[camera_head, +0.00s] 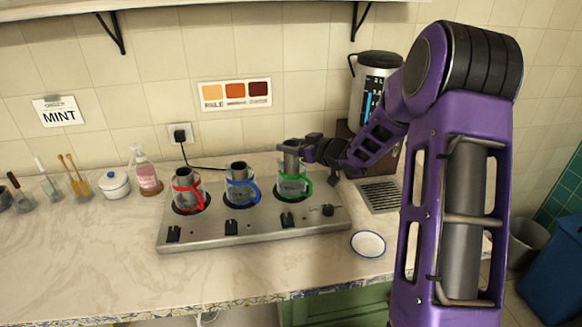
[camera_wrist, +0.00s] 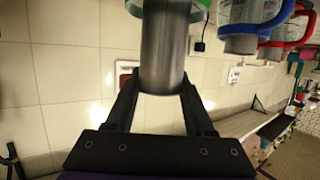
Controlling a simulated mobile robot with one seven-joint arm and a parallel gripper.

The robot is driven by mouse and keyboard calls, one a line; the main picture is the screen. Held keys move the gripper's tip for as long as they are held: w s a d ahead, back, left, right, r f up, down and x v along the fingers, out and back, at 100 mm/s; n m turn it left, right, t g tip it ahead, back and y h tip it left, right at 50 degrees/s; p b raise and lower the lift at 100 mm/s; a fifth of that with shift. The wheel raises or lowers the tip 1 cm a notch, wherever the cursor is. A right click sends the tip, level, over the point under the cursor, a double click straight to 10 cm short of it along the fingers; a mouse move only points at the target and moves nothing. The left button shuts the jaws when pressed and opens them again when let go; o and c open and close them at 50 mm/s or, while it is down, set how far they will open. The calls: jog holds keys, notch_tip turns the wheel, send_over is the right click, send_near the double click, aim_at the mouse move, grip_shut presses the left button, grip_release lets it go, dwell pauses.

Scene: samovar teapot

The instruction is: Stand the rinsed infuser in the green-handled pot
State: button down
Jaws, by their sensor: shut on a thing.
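The infuser (camera_head: 290,162), a grey metal cylinder, stands upright at the mouth of the green-handled pot (camera_head: 294,187), a glass pot on the steel warmer. It rises well above the pot's rim; I cannot tell how far its lower end is inside. My gripper (camera_head: 307,149) comes from the right and is shut on the infuser's upper part. In the wrist view, the infuser (camera_wrist: 163,50) is between both fingers of my gripper (camera_wrist: 161,88), and a strip of green shows beside its far end.
The red-handled pot (camera_head: 187,190) and blue-handled pot (camera_head: 240,186) stand left on the warmer (camera_head: 255,228), each with a grey cylinder inside. A steel urn (camera_head: 375,80) is behind my arm. A drip grille (camera_head: 380,196) and white bowl (camera_head: 368,244) lie right. The left counter front is clear.

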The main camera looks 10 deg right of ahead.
aim_at(297, 160)
jog(key=shift+f, duration=2.3)
jog(key=shift+f+b, duration=0.3)
jog(key=shift+b, duration=0.2)
jog(key=shift+c, duration=1.4)
grip_release()
jog(key=shift+r, duration=0.1)
jog(key=shift+r+p, duration=0.3)
jog(key=shift+p, duration=0.05)
jog(key=v, duration=1.2)
jog(key=shift+f, duration=0.1)
